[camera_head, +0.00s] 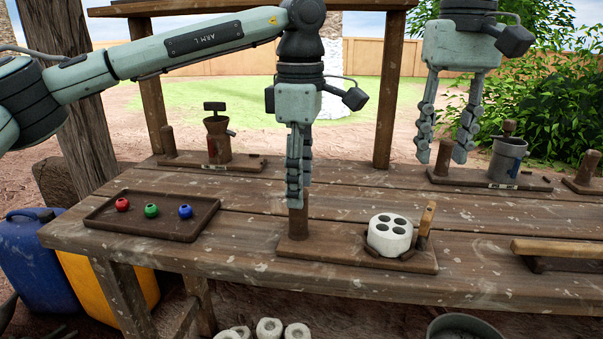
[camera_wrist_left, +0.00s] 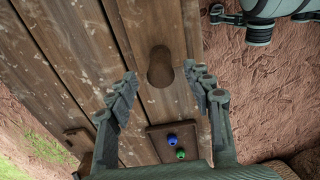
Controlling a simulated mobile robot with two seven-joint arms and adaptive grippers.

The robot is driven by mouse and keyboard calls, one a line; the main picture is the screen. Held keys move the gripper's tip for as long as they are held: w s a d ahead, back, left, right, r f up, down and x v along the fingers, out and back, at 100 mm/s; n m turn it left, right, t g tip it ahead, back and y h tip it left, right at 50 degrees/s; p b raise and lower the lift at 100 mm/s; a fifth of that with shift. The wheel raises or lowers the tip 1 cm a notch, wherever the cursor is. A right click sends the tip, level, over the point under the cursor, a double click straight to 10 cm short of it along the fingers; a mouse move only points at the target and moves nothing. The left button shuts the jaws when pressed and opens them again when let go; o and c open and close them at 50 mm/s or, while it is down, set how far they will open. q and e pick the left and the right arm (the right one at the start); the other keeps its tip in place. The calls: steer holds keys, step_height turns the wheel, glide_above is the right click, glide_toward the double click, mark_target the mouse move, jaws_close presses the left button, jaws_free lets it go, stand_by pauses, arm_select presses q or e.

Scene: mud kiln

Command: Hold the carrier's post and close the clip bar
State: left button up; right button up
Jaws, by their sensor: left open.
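The carrier (camera_head: 330,254) is a wooden board on the bench's front part. Its upright post (camera_head: 298,222) stands at the left end. A white round block (camera_head: 390,235) with several holes sits right of it, and a tan wooden bar (camera_head: 426,222), probably the clip bar, stands nearly upright at the block's right. My left gripper (camera_head: 295,200) points down over the post. In the left wrist view the post (camera_wrist_left: 160,68) shows between its spread fingers (camera_wrist_left: 161,78); I cannot tell if they touch. My right gripper (camera_head: 442,150) hangs open over the back right of the bench.
A tray (camera_head: 150,229) with red, green and blue beads lies at the left. A back-left stand (camera_head: 217,140) holds a brown device. A grey cup (camera_head: 507,158) stands on a board at back right. A wooden bar (camera_head: 560,250) lies at the right edge. Bench between is clear.

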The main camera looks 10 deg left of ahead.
mark_target(300, 218)
arm_select(q)
step_height(300, 218, down, 7)
steer(key=shift+f, duration=0.1)
stand_by(0.3)
jaws_close()
stand_by(0.7)
